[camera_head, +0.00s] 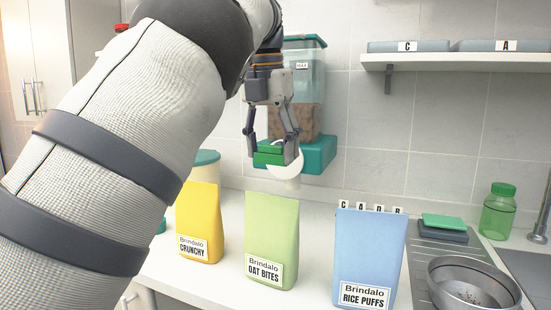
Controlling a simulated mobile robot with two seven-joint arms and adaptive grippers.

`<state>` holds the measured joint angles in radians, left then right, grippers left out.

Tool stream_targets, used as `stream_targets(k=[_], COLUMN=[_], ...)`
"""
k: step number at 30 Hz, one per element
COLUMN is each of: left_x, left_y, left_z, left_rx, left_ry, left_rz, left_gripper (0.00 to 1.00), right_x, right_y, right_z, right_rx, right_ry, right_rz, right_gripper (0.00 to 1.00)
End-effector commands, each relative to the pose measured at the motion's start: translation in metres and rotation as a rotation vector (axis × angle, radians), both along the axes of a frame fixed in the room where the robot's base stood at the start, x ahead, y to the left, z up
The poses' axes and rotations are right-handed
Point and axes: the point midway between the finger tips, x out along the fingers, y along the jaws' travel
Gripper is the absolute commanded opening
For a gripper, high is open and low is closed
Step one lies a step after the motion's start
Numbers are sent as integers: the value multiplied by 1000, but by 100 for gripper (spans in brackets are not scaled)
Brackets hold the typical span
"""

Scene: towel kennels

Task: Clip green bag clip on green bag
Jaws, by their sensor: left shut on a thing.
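The green bag (271,232), labelled Brindalo Oat Bites, stands upright on the white counter between a yellow bag and a blue bag. My left gripper (271,150) is above and behind the green bag's top edge in the picture. It is shut on a green piece (268,154), which looks like the green bag clip. The clip is apart from the bag in the picture, a little above its top. The gripper's fingers partly cover the clip. No clip shows on the green bag's top. My right gripper is not in view.
The yellow Crunchy bag (199,222) stands left of the green bag, the blue Rice Puffs bag (368,255) right. Behind are a food dispenser (305,80) and a white scoop-like thing (288,168). A metal bowl (470,285) and green jar (498,212) stand at right.

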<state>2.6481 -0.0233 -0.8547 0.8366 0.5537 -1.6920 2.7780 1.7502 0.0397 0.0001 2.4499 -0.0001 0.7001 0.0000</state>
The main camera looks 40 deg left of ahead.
Motion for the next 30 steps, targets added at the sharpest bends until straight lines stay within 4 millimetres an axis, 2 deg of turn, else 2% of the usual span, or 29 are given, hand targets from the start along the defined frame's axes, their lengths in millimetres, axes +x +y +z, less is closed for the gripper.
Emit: stream_targets(k=[13,18,30], left_x=[-1,-1,-1], left_y=[0,0,0], left_z=[-51,-57,-58], left_rx=[1,2,2], left_ry=[-2,-2,-2], left_rz=[-2,-4,-4], left_gripper=[44,44,44], right_x=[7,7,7], right_y=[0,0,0], right_z=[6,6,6], right_rx=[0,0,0], right_ry=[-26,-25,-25], right_rz=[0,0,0], right_gripper=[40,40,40])
